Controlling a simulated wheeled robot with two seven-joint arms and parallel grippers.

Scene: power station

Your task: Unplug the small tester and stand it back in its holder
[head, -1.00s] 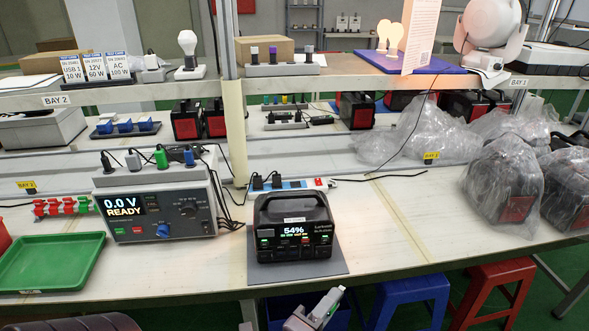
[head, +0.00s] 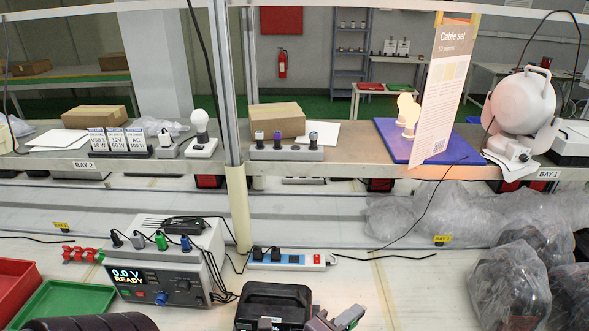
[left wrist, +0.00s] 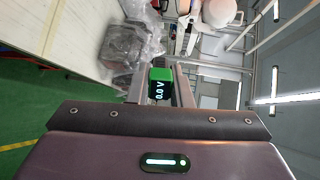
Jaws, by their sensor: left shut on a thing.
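My left gripper (head: 338,319) shows at the bottom edge of the head view, beside the right side of the black power station (head: 273,303). In the left wrist view it is shut on the small green tester (left wrist: 160,83), whose display reads 0.0 V. The tester is held between the fingertips, and no socket shows around it there. A grey holder block (head: 286,154) on the shelf has several small plug-like pieces standing in it, one dark, one purple and one pale blue. My right gripper is not in view.
A bench supply (head: 165,280) reading 0.0 V READY stands left. A white power strip (head: 290,261) lies behind the power station. A box (head: 277,119), a bulb stand (head: 201,146) and a blue board (head: 428,142) occupy the shelf. Plastic-wrapped units (head: 512,285) stand right.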

